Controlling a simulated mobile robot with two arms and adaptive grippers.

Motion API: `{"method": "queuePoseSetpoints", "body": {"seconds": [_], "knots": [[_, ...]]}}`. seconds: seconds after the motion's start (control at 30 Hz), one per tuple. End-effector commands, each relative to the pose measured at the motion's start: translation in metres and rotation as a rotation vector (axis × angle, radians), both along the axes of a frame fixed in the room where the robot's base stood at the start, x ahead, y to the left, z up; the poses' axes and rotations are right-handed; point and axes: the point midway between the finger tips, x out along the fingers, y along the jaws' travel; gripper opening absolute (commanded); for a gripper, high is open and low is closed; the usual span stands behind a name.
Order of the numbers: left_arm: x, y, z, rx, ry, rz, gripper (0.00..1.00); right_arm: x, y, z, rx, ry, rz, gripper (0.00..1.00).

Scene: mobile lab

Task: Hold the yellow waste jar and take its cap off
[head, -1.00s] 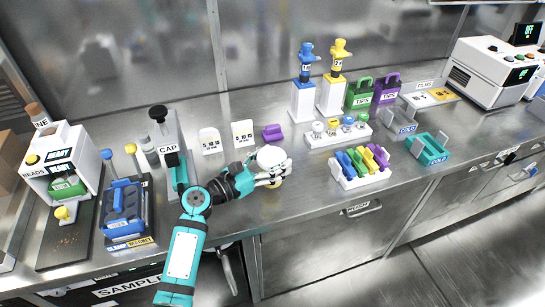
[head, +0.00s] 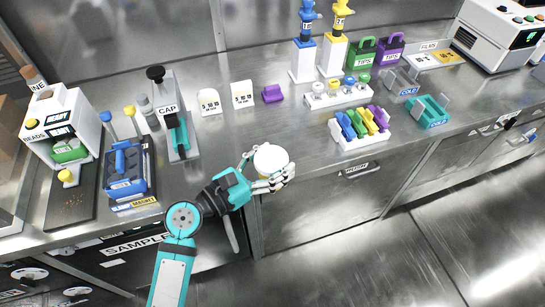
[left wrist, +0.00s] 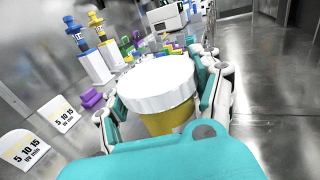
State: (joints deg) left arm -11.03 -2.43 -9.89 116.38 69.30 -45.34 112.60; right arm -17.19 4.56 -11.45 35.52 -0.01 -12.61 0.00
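The yellow waste jar (left wrist: 168,122) stands upright between the fingers of my left gripper (head: 270,172), its wide white cap (head: 271,159) still on top. In the left wrist view the white cap (left wrist: 158,85) hides most of the jar, with a yellow band below it. The fingers (left wrist: 166,98) flank the jar on both sides and appear closed on its body, below the cap. In the head view the jar is over the bench's front edge; its base is hidden, and its height above the bench is unclear. My right gripper is in neither view.
A capping stand (head: 183,142) marked CAP and a blue rack (head: 126,168) stand to the left. A white rack of coloured tubes (head: 352,146) and a white holder (head: 334,104) are at the right. The bench (head: 225,140) between is mostly clear, with a purple block (head: 272,93) behind.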

Motion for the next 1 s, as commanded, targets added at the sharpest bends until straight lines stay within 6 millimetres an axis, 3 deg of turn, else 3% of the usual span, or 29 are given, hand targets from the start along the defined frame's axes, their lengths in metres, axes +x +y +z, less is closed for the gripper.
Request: {"method": "queuePoseSetpoints", "body": {"seconds": [0.07,0.43,0.8,0.87,1.0], "knots": [[0.000,0.000,0.000,-0.001,-0.001,0.000,0.56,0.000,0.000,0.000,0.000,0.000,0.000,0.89],[0.001,0.000,0.000,-0.001,-0.001,0.000,0.07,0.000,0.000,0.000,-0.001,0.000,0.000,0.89],[-0.001,0.005,-0.002,-0.001,0.001,0.031,0.07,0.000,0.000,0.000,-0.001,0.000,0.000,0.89],[-0.003,0.013,-0.005,-0.001,0.004,0.081,0.07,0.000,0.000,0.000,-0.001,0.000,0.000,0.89],[-0.013,0.052,-0.012,0.002,0.007,0.287,0.07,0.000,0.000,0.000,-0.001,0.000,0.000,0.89]]}}
